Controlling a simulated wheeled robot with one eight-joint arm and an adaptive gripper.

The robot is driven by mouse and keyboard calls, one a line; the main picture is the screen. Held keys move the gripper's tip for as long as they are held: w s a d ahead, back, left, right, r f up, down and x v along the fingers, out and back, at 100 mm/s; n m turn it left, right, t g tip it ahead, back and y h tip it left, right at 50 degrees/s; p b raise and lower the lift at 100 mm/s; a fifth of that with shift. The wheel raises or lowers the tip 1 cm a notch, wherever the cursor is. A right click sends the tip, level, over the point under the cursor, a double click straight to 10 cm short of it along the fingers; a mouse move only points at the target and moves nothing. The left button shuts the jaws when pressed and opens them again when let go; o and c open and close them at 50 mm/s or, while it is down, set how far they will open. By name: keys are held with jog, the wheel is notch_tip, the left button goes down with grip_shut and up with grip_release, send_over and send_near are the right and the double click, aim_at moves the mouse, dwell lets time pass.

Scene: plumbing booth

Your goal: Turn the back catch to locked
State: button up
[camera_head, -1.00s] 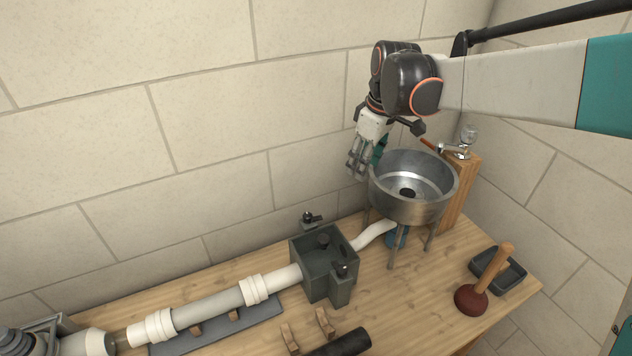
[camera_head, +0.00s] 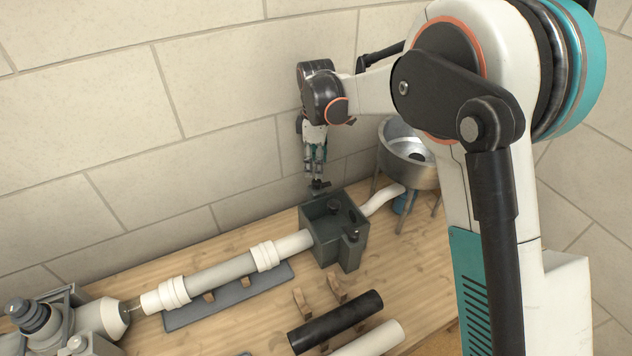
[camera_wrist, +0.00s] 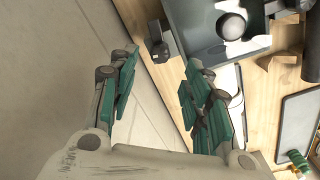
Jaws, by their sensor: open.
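The dark grey box (camera_head: 326,247) sits on the bench, with white pipes joining it on both sides. The back catch (camera_head: 319,185) is a small dark knob piece on the wall side of the box; in the wrist view it shows as a dark block (camera_wrist: 161,42) beside the box. A front catch (camera_head: 353,235) is on the near side. My gripper (camera_head: 315,172) points down just above the back catch, fingers apart. In the wrist view my gripper (camera_wrist: 160,85) is open and empty between its teal pads. The catch's exact angle is too small to tell.
A metal basin (camera_head: 405,150) on legs stands right of the box. A pipe run (camera_head: 225,273) extends left. Black and white loose pipes (camera_head: 335,320) lie in front. The tiled wall (camera_head: 240,150) is close behind the catch.

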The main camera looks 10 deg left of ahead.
aim_at(316, 181)
notch_tip(316, 181, down, 7)
jog(key=shift+w+r+b, duration=0.1)
jog(key=shift+b, duration=0.65)
grip_shut()
